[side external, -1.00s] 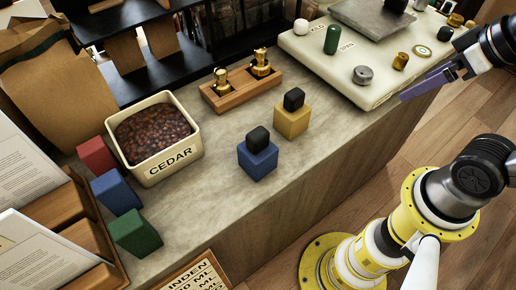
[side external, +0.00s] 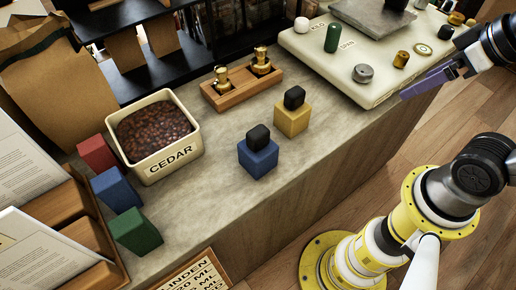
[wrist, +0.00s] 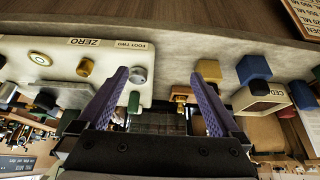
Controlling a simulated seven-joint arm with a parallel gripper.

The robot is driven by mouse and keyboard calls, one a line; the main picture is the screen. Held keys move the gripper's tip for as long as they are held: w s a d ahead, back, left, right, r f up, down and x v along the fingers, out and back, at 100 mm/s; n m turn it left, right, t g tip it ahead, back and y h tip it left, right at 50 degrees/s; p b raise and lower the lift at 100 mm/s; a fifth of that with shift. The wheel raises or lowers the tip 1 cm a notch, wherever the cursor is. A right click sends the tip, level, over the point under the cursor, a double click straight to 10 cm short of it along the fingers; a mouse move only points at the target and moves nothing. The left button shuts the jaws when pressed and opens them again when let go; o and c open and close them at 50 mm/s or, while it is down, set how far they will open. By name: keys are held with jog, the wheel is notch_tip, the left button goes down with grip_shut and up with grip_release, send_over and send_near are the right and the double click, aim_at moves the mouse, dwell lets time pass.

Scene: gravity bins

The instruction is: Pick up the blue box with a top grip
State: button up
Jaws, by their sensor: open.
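A plain blue box (side external: 115,191) stands on the counter at the left of the side view, between a red box (side external: 97,154) and a green box (side external: 134,231). A second blue block (side external: 258,161) with a black cap (side external: 258,137) stands nearer the counter's middle; this capped block also shows in the wrist view (wrist: 253,68). My gripper (side external: 403,95) is at the upper right of the side view, over the counter's front edge, far from both blue things. In the wrist view its two purple fingers (wrist: 159,76) are spread apart with nothing between them.
A CEDAR bin (side external: 175,160) of brown beans stands right beside the coloured boxes, and sloping card holders (side external: 85,237) are close on their left. A yellow capped block (side external: 292,121), a wooden bottle rack (side external: 238,93) and a cream board (side external: 345,83) occupy the counter.

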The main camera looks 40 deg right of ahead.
jog(key=w+a+r+m, duration=0.1)
jog(key=w+r+m, duration=0.35)
jog(key=m, duration=0.65)
jog(key=m+g, duration=0.6)
send_over(257, 129)
notch_tip(257, 129, down, 5)
jog(key=shift+r, duration=0.1)
notch_tip(257, 129, down, 8)
jog(key=shift+f, duration=0.1)
jog(key=shift+s+f, duration=0.15)
jog(key=shift+f, duration=1.2)
jog(key=shift+s+f, duration=0.1)
jog(key=shift+f, duration=1.25)
